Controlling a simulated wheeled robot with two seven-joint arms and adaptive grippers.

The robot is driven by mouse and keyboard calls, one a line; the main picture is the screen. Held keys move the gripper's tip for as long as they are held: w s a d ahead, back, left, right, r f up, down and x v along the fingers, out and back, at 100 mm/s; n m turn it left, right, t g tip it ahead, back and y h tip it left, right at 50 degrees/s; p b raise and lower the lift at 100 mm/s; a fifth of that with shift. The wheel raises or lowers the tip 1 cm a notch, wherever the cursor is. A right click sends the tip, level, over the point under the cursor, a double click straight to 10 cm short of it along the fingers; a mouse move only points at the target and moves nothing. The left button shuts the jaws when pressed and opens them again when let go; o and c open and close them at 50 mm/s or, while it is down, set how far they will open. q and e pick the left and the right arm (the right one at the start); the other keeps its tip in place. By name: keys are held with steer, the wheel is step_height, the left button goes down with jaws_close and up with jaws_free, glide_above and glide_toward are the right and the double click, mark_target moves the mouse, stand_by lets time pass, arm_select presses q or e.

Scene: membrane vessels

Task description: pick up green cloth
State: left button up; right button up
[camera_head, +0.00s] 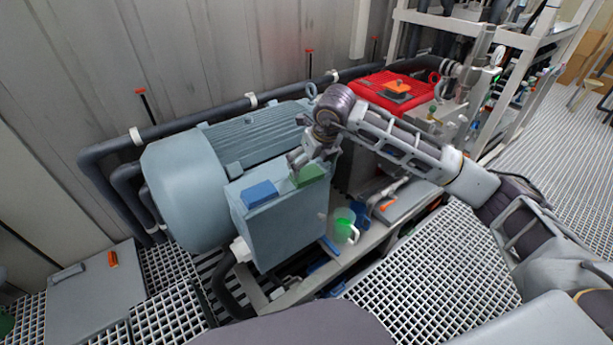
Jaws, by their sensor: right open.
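The green cloth (309,174) lies on top of the grey-blue box at the side of the large motor, near the box's right end. My right gripper (297,164) is just above the cloth's left edge, pointing down, and is open. I cannot tell whether its fingers touch the cloth. The wrist and fingers hide part of the cloth's far side. My left gripper does not show.
A blue cloth or block (260,193) lies on the same motor box (285,225), left of the green cloth. A green-tinted mug (344,226) stands lower right. A red case (392,88) is behind my arm. Dark pipes (215,112) run behind the motor.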

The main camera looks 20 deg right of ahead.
mark_target(307, 173)
steer(key=shift+f, duration=0.15)
steer(key=shift+x, duration=2.5)
steer(key=shift+a, duration=0.2)
steer(key=c, duration=0.7)
